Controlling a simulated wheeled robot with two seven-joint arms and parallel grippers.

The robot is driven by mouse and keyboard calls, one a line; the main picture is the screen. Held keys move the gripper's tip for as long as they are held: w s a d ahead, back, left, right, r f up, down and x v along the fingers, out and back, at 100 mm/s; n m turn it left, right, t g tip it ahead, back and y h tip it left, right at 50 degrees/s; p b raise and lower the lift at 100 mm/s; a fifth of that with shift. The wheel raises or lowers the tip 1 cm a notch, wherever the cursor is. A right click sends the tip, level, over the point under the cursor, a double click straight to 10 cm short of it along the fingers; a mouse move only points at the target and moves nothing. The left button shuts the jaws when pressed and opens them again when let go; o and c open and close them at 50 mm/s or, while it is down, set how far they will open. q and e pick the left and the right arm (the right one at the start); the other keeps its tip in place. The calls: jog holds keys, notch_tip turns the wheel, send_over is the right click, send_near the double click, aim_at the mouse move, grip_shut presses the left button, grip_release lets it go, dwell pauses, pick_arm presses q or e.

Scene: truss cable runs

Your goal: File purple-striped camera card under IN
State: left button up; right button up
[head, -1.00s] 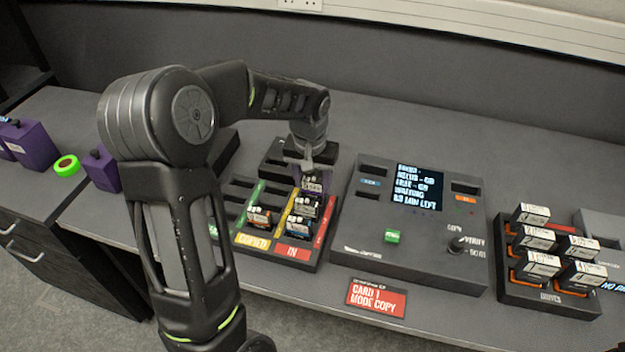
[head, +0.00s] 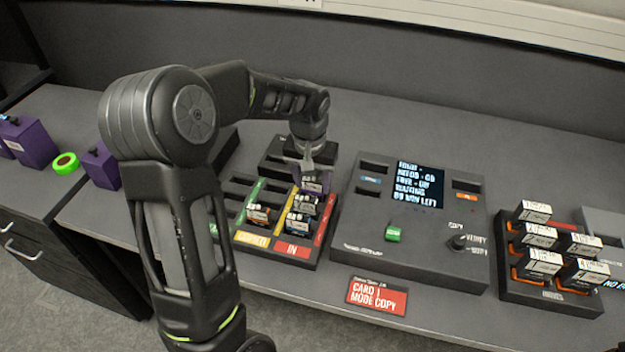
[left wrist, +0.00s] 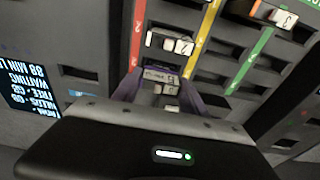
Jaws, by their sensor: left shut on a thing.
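My left gripper (head: 311,180) is shut on the purple-striped camera card (head: 312,187), in the back part of the IN column of the sorting tray. In the left wrist view the card (left wrist: 160,76) shows between the purple fingers, its label partly visible. I cannot tell whether it is fully seated in a slot. The red IN label (head: 292,250) is at the tray's front edge, right of the yellow label. Other cards stand in the tray, a white-topped card (head: 306,204) and a blue one (head: 298,223) in front of the held card, and an orange one (head: 260,214) left. The right gripper is not in view.
A copier console (head: 415,215) with a lit screen stands right of the tray. A rack (head: 545,291) of several cards is further right. A red sign (head: 377,298) lies at the front edge. Purple boxes (head: 101,168) and a green tape roll (head: 65,163) are left.

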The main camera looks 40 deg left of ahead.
pick_arm(q)
jog(key=shift+f, duration=0.1)
dwell(0.3)
jog(key=o, duration=1.5)
jog(key=shift+o, duration=1.4)
jog(key=shift+r+p, duration=2.65)
jog(key=shift+r, duration=1.15)
jog(key=shift+f, duration=0.1)
